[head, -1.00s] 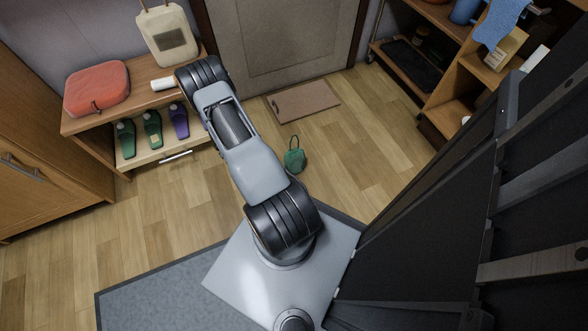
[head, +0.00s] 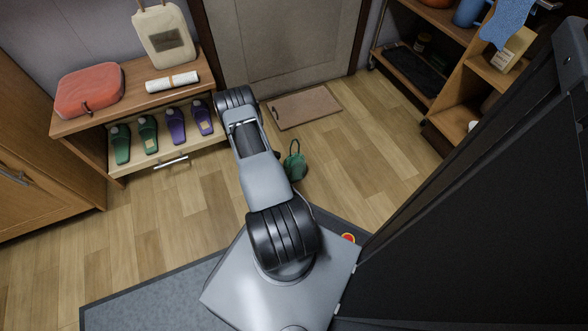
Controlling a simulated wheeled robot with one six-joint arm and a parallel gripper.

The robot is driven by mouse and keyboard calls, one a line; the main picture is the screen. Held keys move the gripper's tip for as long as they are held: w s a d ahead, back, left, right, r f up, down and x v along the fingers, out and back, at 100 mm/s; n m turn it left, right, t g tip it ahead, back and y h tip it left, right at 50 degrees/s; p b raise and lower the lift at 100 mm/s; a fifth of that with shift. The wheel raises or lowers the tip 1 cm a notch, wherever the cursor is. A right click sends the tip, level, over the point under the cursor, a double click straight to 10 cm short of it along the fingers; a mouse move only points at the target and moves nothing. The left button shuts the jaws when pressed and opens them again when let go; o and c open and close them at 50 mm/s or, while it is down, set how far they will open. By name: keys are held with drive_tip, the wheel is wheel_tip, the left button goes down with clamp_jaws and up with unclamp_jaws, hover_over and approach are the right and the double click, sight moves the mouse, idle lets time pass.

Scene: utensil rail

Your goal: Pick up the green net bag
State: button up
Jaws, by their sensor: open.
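The green net bag (head: 296,168) sits on the wooden floor right of my arm in the head view, with a thin loop handle standing up from it. My arm reaches away from my base, and its upper link passes close by the bag's left side in the picture. A small dark part shows just left of the bag, but I cannot tell what it belongs to. My gripper is not visible; the arm's own links probably hide it.
A low wooden bench (head: 130,108) at left holds a red case (head: 88,90), a cream bag (head: 164,36), a white roll (head: 172,83) and slippers below. A brown mat (head: 305,107) lies before the door (head: 280,40). Shelves (head: 440,100) stand at right. Floor around the bag is mostly clear.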

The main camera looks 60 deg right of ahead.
sight(284, 164)
drive_tip(key=b+x, duration=0.2)
drive_tip(key=x, duration=0.2)
drive_tip(key=shift+d+f+b, duration=0.1)
drive_tip(key=shift+f+b, duration=0.15)
drive_tip(key=shift+b, duration=0.15)
drive_tip(key=shift+s+d+f, duration=0.1)
drive_tip(key=shift+d+f, duration=0.05)
drive_tip(key=shift+d, duration=0.15)
drive_tip(key=shift+c, duration=0.2)
drive_tip(key=c, duration=1)
